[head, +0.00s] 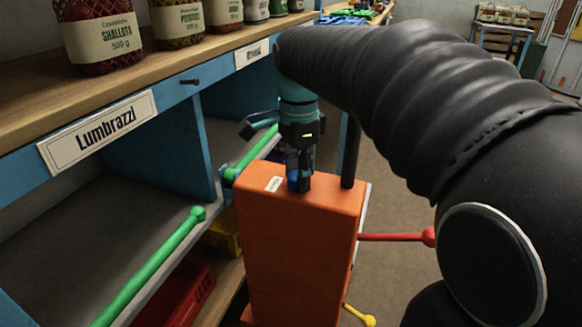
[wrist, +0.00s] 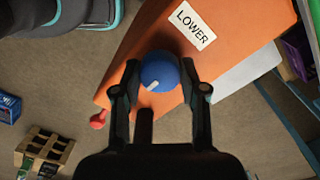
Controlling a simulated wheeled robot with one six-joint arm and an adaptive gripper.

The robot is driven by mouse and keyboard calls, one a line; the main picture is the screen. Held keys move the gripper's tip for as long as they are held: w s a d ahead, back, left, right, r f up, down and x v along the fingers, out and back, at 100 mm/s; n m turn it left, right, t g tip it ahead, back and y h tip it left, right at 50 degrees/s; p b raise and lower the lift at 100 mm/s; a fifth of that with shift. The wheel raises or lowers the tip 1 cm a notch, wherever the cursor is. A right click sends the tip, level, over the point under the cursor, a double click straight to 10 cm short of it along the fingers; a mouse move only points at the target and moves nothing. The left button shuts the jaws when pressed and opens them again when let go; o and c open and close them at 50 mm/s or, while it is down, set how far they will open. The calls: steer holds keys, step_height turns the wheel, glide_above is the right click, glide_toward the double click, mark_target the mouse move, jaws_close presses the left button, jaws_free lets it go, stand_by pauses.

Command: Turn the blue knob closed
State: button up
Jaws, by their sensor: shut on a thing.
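The blue knob (wrist: 158,72) sits on the top face of an orange box (wrist: 225,50). A white line marks the knob's lower left in the wrist view. My gripper (wrist: 160,80) is shut on the knob, one finger on each side. In the head view my gripper (head: 299,180) points down onto the top of the orange box (head: 290,250), and the knob is mostly hidden between the fingers. A white label reading LOWER (wrist: 192,25) is beside the knob.
A red-ended lever (head: 395,237) and a yellow-ended lever (head: 360,315) stick out from the box's right side. A blue shelf unit (head: 205,150) with green rails (head: 150,262) stands at left. Jars (head: 100,35) line its top.

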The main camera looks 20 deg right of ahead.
steer(key=o, duration=1.1)
steer(key=shift+o, duration=0.2)
step_height(320, 180, up, 12)
